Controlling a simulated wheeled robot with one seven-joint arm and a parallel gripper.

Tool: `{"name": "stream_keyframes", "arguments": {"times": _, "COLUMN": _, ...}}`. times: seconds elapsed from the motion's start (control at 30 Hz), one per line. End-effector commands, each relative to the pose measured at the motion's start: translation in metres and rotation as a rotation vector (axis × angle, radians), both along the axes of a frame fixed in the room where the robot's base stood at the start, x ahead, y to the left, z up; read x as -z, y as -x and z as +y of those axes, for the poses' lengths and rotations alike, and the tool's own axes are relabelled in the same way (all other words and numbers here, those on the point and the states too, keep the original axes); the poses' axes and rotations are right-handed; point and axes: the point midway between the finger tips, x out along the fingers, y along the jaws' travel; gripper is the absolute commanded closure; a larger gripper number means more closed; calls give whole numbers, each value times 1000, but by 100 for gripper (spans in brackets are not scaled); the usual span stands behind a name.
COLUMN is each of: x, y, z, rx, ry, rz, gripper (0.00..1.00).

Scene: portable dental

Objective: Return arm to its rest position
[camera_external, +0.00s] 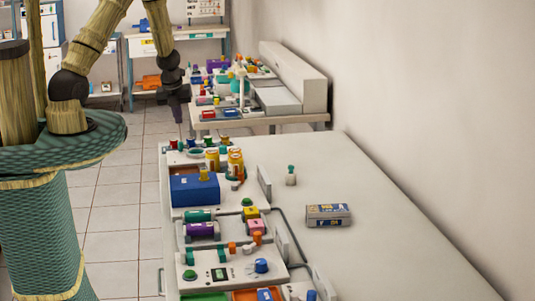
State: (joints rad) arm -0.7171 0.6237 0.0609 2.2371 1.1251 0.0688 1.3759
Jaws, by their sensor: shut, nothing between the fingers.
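My arm rises from its base at the left of the external view and bends over at the top, partly cut off by the frame edge. My gripper (178,112) hangs pointing down above the far left edge of the near white table (390,240). It is shut, with nothing seen in it. It looks apart from the things on the table.
A blue box (195,188), orange-capped jars (235,162) and panels with coloured parts line the table's left side. A small labelled box (328,215) and a small green-topped bottle (291,175) stand to the right. A second cluttered table (262,122) is behind. Tiled floor (110,210) is clear.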

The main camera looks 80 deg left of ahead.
Motion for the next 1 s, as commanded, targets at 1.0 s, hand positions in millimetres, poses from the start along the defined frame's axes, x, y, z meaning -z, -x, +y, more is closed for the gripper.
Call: {"name": "stream_keyframes", "arguments": {"times": 1.0, "x": -142, "y": 10, "z": -314, "rx": -1688, "ry": 478, "rz": -293, "gripper": 100}}
